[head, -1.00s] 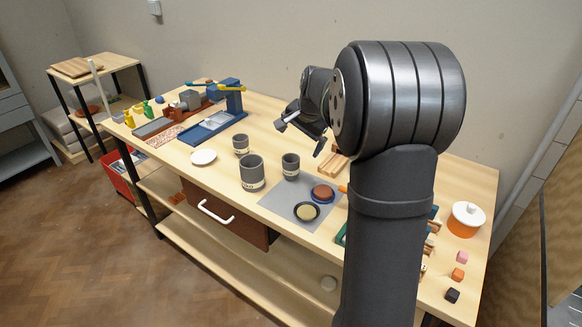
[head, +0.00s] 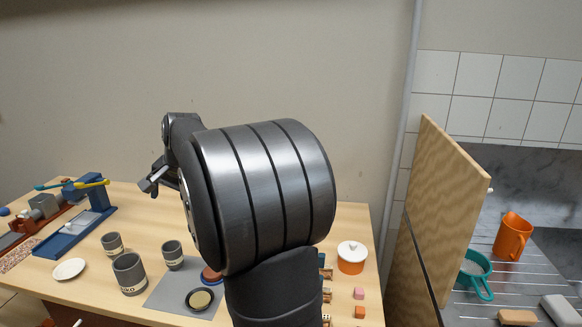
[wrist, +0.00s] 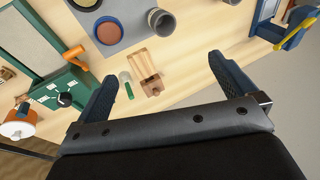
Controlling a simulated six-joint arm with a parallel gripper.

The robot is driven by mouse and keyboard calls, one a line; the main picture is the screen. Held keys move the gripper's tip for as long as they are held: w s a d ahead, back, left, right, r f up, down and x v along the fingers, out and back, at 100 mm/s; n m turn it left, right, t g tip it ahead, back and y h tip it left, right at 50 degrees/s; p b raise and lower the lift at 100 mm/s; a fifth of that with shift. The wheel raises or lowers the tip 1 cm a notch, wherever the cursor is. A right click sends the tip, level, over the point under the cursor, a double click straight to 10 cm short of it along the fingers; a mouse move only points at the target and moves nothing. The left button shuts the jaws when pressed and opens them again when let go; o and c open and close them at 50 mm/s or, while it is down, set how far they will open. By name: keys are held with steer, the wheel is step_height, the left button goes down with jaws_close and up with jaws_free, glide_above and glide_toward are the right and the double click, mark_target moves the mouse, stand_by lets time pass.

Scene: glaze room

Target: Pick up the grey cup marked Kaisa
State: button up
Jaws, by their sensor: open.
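Three grey cups with pale name labels stand upright on the wooden table in the head view: a small one (head: 113,245) at the back left, a larger one (head: 129,275) in front, and a small one (head: 173,256) at the right. The larger cup's label seems to end in "KO"; I cannot read the other labels, so I cannot tell which is Kaisa's. My gripper (head: 152,186) is open and empty above the table, behind the cups. In the wrist view its open fingers (wrist: 163,70) are apart from a grey cup (wrist: 161,22) at the top.
A grey mat (head: 158,294) holds a dark dish (head: 199,299). A white plate (head: 69,269) lies left of the cups. A blue stand (head: 75,230) is farther left. An orange pot (head: 351,260) stands right. A wooden panel (head: 440,220) separates the table from a drainboard with an orange jug (head: 513,236).

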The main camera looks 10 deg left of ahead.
steer(key=shift+c, duration=0.2)
steer(key=c, duration=0.4)
steer(key=shift+c, duration=0.2)
steer(key=n+t+y, duration=0.3)
steer(key=n, duration=0.7)
glide_above(174, 253)
steer(key=s+d, duration=0.6)
steer(key=d, duration=0.1)
step_height(174, 253, down, 13)
steer(key=x, duration=1.1)
steer(key=shift+w+a+r, duration=0.15)
steer(key=shift+w+r, duration=0.1)
steer(key=shift+w, duration=0.15)
steer(key=shift+w+r+x, duration=0.1)
steer(key=shift+w+x, duration=0.05)
steer(key=shift+x, duration=0.85)
steer(key=shift+w+r+x, duration=0.1)
steer(key=shift+x, duration=0.95)
steer(key=shift+w+r+x, duration=0.15)
steer(key=shift+x, duration=0.85)
